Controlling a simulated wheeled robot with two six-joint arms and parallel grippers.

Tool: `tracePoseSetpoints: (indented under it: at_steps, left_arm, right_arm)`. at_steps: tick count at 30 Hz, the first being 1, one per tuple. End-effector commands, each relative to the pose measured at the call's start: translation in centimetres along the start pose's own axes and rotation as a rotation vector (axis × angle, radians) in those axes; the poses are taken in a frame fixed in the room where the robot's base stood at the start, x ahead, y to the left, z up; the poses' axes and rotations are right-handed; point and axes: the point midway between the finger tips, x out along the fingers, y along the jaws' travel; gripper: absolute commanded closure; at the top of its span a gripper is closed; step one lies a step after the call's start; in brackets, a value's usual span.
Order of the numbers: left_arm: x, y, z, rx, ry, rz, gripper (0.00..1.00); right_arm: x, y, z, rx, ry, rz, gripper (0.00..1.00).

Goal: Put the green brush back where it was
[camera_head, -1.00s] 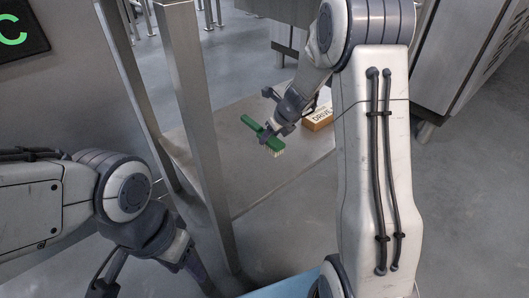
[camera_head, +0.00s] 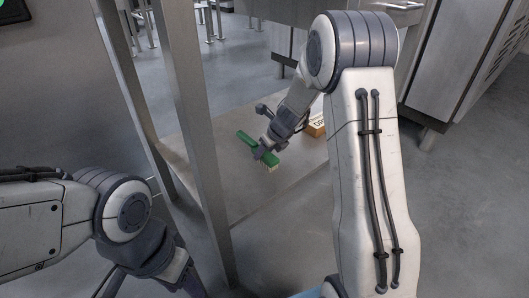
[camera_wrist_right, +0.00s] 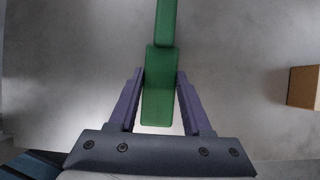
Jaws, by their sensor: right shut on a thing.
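The green brush (camera_head: 246,138) has a green handle and back, with pale bristles facing down. My right gripper (camera_head: 262,150) is shut on it, over the low metal shelf (camera_head: 225,192). In the right wrist view the brush (camera_wrist_right: 160,90) lies between the two fingers of the right gripper (camera_wrist_right: 159,76), its handle pointing away. The bristles are hidden in that view. I cannot tell whether the bristles touch the shelf. My left arm comes in at the lower left of the head view; its fingertips are not clearly shown.
A cardboard box (camera_head: 317,129) with printed letters stands on the shelf right of the brush, partly behind my right arm. It also shows in the right wrist view (camera_wrist_right: 304,87). A metal post (camera_head: 191,110) rises at the shelf's front left. The shelf around the brush is clear.

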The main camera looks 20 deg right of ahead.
Motion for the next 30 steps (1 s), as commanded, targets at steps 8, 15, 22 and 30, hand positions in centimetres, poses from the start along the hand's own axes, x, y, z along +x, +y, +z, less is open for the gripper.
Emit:
tracePoseSetpoints:
  at_steps: [8,15,22,30]
  left_arm:
    - [0.1,0.0,0.0,0.000,0.000,0.000,0.50]
    - [-0.4,0.0,0.0,0.000,0.000,0.000,0.50]
    - [-3.2,0.2,-0.2,0.000,0.000,0.000,0.50]
    - [-6.3,0.5,-0.3,0.000,0.000,0.000,0.50]
  right_arm:
    - [0.1,0.0,-0.1,0.000,0.001,0.000,0.21]
    - [-0.5,0.0,0.2,-0.001,0.000,0.000,0.21]
    - [-5.0,0.0,0.5,0.002,0.000,-0.001,0.21]
    - [-10.4,0.0,0.4,0.001,0.000,-0.001,0.21]
